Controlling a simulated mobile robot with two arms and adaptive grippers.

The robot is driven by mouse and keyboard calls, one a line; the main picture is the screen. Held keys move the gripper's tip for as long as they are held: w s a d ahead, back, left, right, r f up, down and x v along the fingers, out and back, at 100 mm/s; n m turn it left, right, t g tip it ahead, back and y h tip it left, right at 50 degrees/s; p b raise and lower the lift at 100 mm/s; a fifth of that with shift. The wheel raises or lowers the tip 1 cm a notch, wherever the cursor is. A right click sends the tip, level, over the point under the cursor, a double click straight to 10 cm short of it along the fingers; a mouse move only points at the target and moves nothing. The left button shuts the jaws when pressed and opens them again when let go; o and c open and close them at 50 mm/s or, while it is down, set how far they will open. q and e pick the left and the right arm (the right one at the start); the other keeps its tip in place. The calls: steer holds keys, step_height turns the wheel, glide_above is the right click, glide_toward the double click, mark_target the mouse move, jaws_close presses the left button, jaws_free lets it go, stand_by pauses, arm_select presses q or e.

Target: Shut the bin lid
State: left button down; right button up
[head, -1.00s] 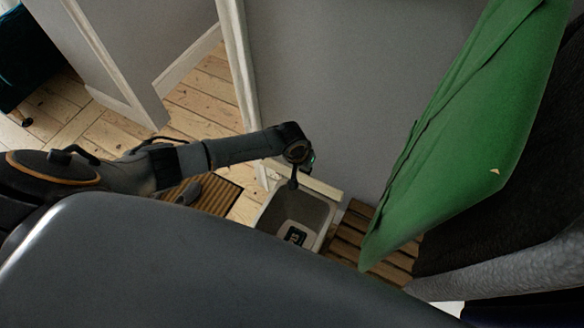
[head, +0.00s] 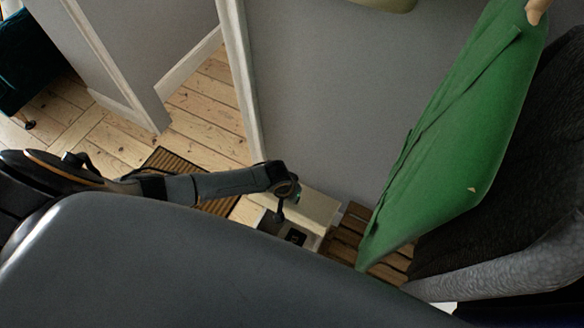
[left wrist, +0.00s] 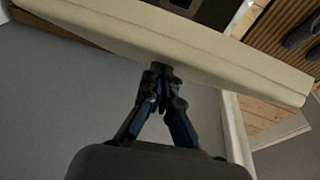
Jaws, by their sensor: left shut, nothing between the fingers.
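The bin (head: 268,226) stands on the floor by the wall, partly hidden by my own body. Its cream lid (head: 316,206) is tilted forward over part of the opening, and the dark inside still shows in front of it. In the left wrist view the lid (left wrist: 220,52) is a pale slab crossing the top. My left gripper (head: 279,214) is shut and empty. In the left wrist view its fingertips (left wrist: 161,72) are at the lid's edge; I cannot tell whether they touch. My right gripper is not in view.
A slatted wooden rack (head: 345,240) stands right of the bin, below a hanging green garment (head: 450,150). A ribbed brown mat (head: 180,165) lies on the floorboards to the left. A grey wall (head: 320,100) rises behind the bin.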

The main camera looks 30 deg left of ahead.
arm_select(q)
steer(key=s+f+b, duration=0.3)
steer(key=s+f, duration=0.6)
steer(key=f, duration=0.1)
steer(key=shift+a+f+b, duration=0.15)
steer(key=shift+f+b, duration=0.25)
stand_by(0.5)
steer(key=shift+s+f+b, duration=0.25)
steer(key=shift+f+b, duration=0.15)
steer(key=shift+f, duration=0.25)
steer(key=shift+s+f+b, duration=0.25)
steer(key=shift+f+b, duration=0.2)
steer(key=shift+f, duration=0.15)
steer(key=shift+s+f+b, duration=0.25)
steer(key=shift+f+b, duration=0.15)
steer(key=shift+f, duration=0.25)
steer(key=shift+f, duration=0.15)
steer(key=shift+b+x, duration=0.85)
steer(key=shift+s+a, duration=0.1)
steer(key=shift+s, duration=0.05)
